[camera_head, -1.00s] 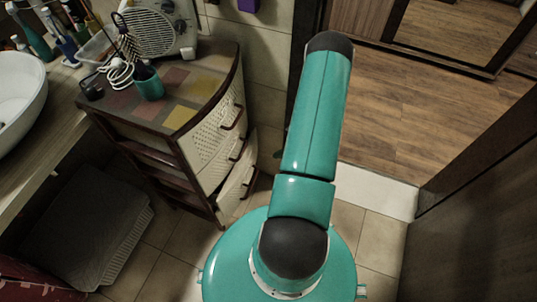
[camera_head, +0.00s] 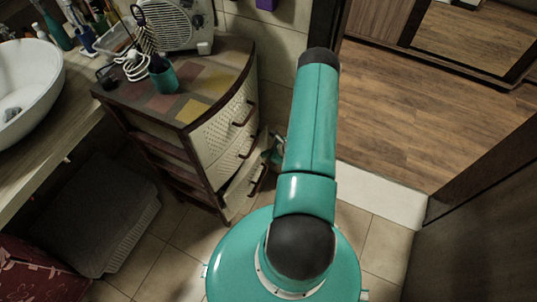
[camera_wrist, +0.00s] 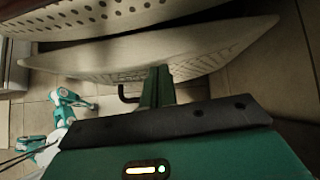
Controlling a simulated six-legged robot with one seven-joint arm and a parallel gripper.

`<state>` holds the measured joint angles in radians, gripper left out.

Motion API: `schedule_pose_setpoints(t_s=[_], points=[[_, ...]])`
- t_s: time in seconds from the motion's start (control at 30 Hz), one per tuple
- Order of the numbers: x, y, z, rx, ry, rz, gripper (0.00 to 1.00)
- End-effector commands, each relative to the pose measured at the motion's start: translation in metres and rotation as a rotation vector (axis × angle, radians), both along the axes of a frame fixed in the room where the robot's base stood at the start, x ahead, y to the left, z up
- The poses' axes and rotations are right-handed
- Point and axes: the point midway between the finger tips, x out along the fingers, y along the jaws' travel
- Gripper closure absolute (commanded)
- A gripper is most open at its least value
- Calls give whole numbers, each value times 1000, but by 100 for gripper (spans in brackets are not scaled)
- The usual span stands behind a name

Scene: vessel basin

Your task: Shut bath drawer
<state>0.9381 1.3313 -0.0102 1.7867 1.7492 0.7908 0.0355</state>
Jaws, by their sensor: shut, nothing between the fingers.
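The drawer cabinet (camera_head: 200,145) stands left of my arm, with cream perforated drawer fronts, brown trim and dark handles. Its lowest drawer (camera_head: 242,190) sticks out from the cabinet, while the upper drawers look closed. In the wrist view, the open drawer's pale curved panel (camera_wrist: 90,62) crosses the picture, with a dark handle (camera_wrist: 124,95) below it. My gripper (camera_wrist: 158,75) is shut and empty, with its fingertips at the panel beside the handle. I cannot tell whether they touch it. In the head view, my arm mostly hides the gripper.
A fan heater (camera_head: 172,22) and a teal cup (camera_head: 162,75) stand on the cabinet top. A white sink (camera_head: 25,85) is at left, with a grey basket (camera_head: 95,215) below. A doorway with wood floor (camera_head: 430,110) lies right. Tiled floor (camera_head: 375,235) is bare near my base.

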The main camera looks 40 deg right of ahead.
Motion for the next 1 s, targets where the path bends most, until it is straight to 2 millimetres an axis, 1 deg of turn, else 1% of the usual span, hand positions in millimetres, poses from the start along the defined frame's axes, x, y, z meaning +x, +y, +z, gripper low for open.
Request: schedule_pose_setpoints(t_s=[0.13, 0.3, 0.37, 0.77, 1.0], points=[[2, 1, 0, -1, 0, 1, 100], [21, 8, 0, -1, -1, 3, 100], [24, 8, 0, -1, -1, 1, 100], [22, 7, 0, 0, 0, 1, 100], [12, -3, 0, -1, 1, 5, 100]])
